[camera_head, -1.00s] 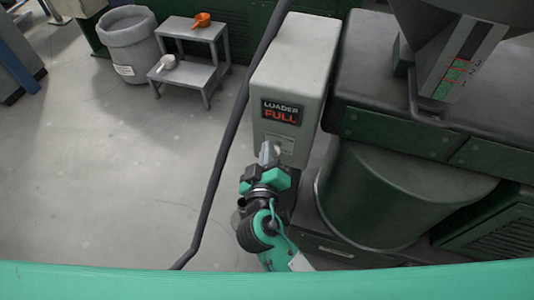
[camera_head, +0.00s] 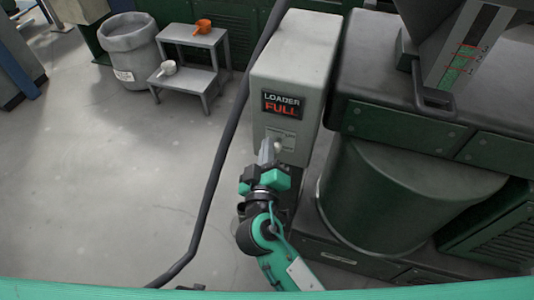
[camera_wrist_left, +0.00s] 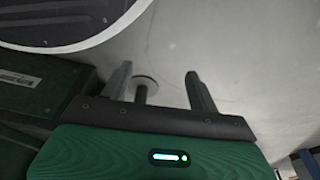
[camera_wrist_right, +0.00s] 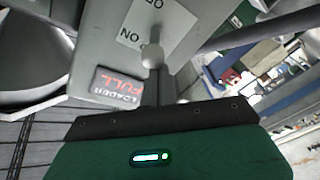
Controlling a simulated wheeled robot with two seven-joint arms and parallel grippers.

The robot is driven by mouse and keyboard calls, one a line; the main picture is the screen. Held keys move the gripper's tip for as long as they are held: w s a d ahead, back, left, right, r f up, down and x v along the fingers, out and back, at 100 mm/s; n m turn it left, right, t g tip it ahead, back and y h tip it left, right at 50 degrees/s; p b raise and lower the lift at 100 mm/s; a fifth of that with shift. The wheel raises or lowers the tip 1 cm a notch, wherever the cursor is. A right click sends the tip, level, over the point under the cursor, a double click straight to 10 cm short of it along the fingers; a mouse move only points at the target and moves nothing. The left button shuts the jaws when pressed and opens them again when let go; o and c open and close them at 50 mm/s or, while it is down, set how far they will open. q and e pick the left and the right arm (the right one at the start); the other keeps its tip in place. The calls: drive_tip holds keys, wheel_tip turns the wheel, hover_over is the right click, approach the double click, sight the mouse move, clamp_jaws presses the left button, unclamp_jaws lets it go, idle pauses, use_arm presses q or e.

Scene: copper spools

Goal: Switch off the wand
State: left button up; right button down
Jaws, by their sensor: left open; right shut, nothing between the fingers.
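The grey loader box (camera_head: 293,65) stands upright in the head view, with a lit display (camera_head: 282,104) reading LOADER FULL. Below the display is a label plate (camera_head: 288,150) with a pale switch knob (camera_head: 278,146). In the right wrist view the knob (camera_wrist_right: 152,56) stands in front of the plate (camera_wrist_right: 165,22), whose lettering appears upside down, with ON readable. My right gripper (camera_head: 267,147) is shut and empty, its tips close to the knob; contact cannot be told. My left gripper (camera_wrist_left: 155,76) is open in its wrist view, outside the head view.
A long dark tube (camera_head: 222,150) runs down past the box's left side. A dark green machine (camera_head: 400,125) and drum (camera_head: 375,200) stand right. A grey step stool (camera_head: 190,72) holding two scoops and a bin (camera_head: 130,48) stand back left. The floor between is clear.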

use_arm(q)
drive_tip(key=w+d+r+t+b, duration=0.15)
drive_tip(key=r+b, duration=0.25)
drive_tip(key=r, duration=0.5)
drive_tip(key=w+d+r+t+b, duration=0.1)
drive_tip(key=w+r+b, duration=0.25)
drive_tip(key=r, duration=0.55)
drive_tip(key=shift+w+d+r+t+h+b, duration=3.05)
drive_tip(key=shift+d+r+t+b, duration=0.95)
drive_tip(key=shift+d+t+b, duration=1.25)
wheel_tip(320, 180, up, 8)
drive_tip(key=w+a+t, duration=0.1)
drive_tip(key=w+t, duration=0.1)
drive_tip(key=t, duration=0.3)
drive_tip(key=shift+w+a+f+b, duration=0.15)
drive_tip(key=shift+a+b, duration=0.25)
use_arm(e)
drive_tip(key=s+f+n+t, duration=0.1)
drive_tip(key=s+f+t, duration=0.3)
drive_tip(key=s+f, duration=0.2)
drive_tip(key=shift+s+a+f+n+t, duration=0.2)
drive_tip(key=shift+s+a+n+t, duration=0.15)
drive_tip(key=shift+s, duration=0.25)
use_arm(q)
drive_tip(key=shift+h, duration=0.25)
use_arm(e)
drive_tip(key=shift+d, duration=0.15)
